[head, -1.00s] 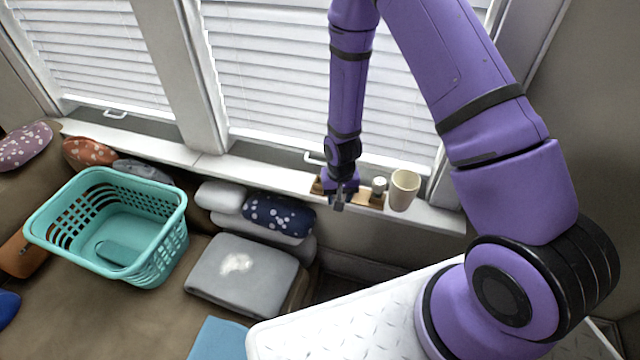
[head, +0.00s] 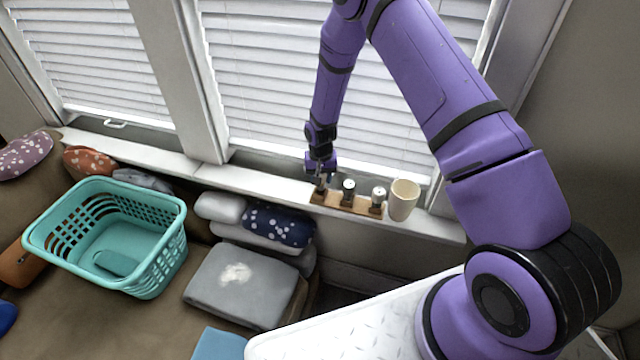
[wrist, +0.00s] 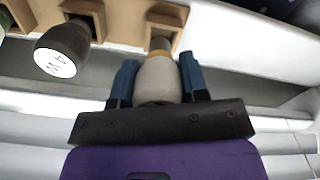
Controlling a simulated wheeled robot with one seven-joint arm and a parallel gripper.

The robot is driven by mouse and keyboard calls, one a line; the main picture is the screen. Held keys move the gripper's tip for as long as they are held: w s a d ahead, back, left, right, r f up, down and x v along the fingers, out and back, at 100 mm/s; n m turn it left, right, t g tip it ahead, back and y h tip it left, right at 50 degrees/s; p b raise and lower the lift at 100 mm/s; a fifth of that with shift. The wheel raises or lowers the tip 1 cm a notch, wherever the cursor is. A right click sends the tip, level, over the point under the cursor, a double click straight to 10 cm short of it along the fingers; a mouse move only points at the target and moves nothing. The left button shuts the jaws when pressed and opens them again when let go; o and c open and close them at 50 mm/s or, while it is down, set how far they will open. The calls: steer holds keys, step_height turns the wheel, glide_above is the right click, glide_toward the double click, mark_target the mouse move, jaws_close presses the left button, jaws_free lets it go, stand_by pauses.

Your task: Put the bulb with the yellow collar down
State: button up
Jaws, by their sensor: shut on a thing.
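My gripper (wrist: 159,76) is shut on the bulb with the yellow collar (wrist: 158,80), one blue finger on each side of its pale glass. The yellow collar and the dark base point at a square opening of the wooden holder (wrist: 178,13). I cannot tell whether the base is inside that opening. In the head view my gripper (head: 320,174) is over the left end of the wooden holder (head: 361,204) on the window sill. The held bulb is mostly hidden there.
A dark bulb with a white marked face (wrist: 63,50) sits at the neighbouring opening. It also shows in the head view (head: 348,186), with another bulb (head: 378,194) to its right. A cream cup (head: 404,200) stands right of the holder. Window blinds are close behind.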

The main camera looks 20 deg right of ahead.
steer(key=shift+w, duration=0.45)
steer(key=shift+s+f, duration=0.1)
steer(key=shift+f, duration=1.65)
steer(key=shift+f, duration=0.1)
steer(key=o, duration=0.8)
